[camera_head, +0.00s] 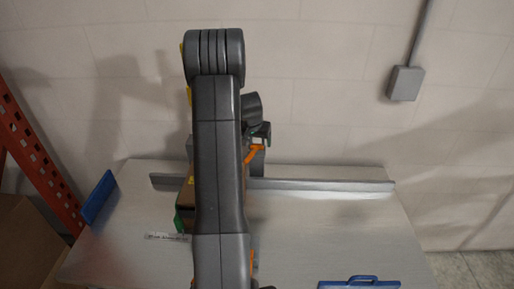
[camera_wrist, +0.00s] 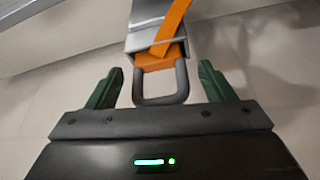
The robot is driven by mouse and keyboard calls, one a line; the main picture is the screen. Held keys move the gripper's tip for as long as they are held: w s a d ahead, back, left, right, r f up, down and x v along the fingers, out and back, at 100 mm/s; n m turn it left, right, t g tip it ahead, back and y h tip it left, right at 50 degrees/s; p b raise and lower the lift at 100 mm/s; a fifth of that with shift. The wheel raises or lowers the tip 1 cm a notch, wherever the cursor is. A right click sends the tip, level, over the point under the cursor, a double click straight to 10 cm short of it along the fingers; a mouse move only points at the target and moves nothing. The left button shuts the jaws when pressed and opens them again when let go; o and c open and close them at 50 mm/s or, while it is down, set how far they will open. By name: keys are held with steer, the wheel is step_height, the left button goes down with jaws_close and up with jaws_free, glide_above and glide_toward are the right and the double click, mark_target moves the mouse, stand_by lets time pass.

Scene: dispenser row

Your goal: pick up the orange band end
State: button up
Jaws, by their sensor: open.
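The orange band end (camera_wrist: 172,26) hangs from a grey dispenser (camera_wrist: 146,38) at the top centre of the wrist view, above a dark U-shaped loop (camera_wrist: 160,99). A small piece of orange band (camera_head: 256,150) also shows just right of my arm in the head view. My gripper (camera_wrist: 161,67) is open, its two green fingers spread to either side of the loop. The band end lies ahead of the fingertips, and nothing is between them but the loop. My arm hides most of the dispenser in the head view.
A metal table (camera_head: 330,235) with a low rail (camera_head: 320,185) along its back stands before a white block wall. A blue panel (camera_head: 98,197) is at the left edge, and a blue-handled item (camera_head: 360,284) at the front right. A red rack post (camera_head: 35,150) stands at left.

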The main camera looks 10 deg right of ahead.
steer(key=shift+r, duration=0.1)
steer(key=c, duration=1.1)
steer(key=shift+o, duration=0.2)
